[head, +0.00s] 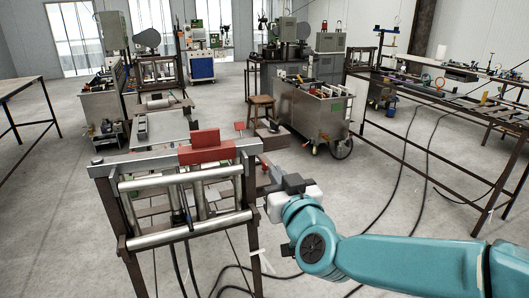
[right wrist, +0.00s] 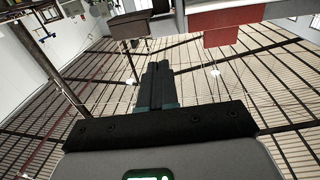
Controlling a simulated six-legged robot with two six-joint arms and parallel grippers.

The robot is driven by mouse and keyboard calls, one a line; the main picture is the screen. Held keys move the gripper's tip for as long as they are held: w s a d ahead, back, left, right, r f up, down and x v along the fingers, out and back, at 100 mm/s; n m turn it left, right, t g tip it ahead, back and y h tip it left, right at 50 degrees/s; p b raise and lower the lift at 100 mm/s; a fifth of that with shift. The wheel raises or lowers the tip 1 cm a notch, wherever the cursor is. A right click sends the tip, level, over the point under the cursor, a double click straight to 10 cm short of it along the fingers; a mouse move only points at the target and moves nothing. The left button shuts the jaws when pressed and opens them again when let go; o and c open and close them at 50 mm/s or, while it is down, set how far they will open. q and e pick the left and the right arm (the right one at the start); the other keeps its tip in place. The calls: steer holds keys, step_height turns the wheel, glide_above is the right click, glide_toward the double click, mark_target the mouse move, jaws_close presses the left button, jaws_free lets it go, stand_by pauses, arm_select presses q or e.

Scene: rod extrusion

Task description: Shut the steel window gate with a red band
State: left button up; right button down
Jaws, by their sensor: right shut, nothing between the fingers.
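The steel gate with the red band (head: 206,155) is at the left centre of the head view. The band sits on a grey steel bar (head: 140,165) across the top of a dark stand. In the right wrist view the red band (right wrist: 222,22) shows at the upper right, beyond the fingers. My right gripper (head: 266,166) is just right of the stand's top corner in the head view. Its fingers (right wrist: 157,75) are together with nothing between them. I cannot tell whether it touches the stand. My left gripper is not in view.
Bright steel rollers (head: 185,176) cross the front of the stand, with dark cables hanging below. A steel cart (head: 315,115) stands behind to the right, with a wooden stool (head: 262,107) beside it. A long rack (head: 450,90) is at the right. Open floor lies at the lower left.

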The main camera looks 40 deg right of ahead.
mark_target(259, 146)
steer(key=p+x, duration=0.2)
steer(key=x, duration=1)
steer(key=shift+f, duration=0.1)
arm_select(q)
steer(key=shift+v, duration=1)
arm_select(e)
steer(key=shift+s, duration=0.1)
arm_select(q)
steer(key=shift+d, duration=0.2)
arm_select(e)
steer(key=shift+d, duration=0.15)
